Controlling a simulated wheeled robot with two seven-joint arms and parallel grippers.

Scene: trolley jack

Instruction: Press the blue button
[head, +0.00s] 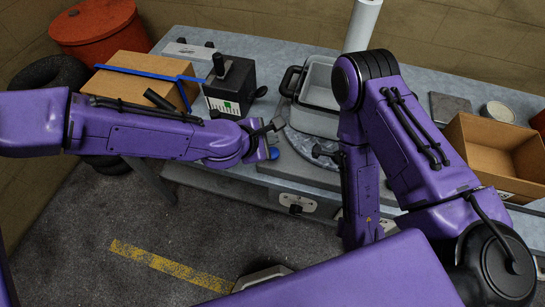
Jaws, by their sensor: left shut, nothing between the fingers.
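The blue button (273,153) shows as a small blue round shape at the front edge of the workbench, partly hidden by my left wrist. My left gripper (274,126) is shut and empty above the bench's front edge, just beyond the button in the picture. I cannot tell whether any part of the hand touches the button. My right arm crosses the right side of the view, and its gripper is hidden.
A black device (230,88) and a cardboard box with blue straps (140,77) stand on the left of the workbench (285,48). A grey bin (316,98) sits behind my left gripper. An open cardboard box (490,150) stands at right.

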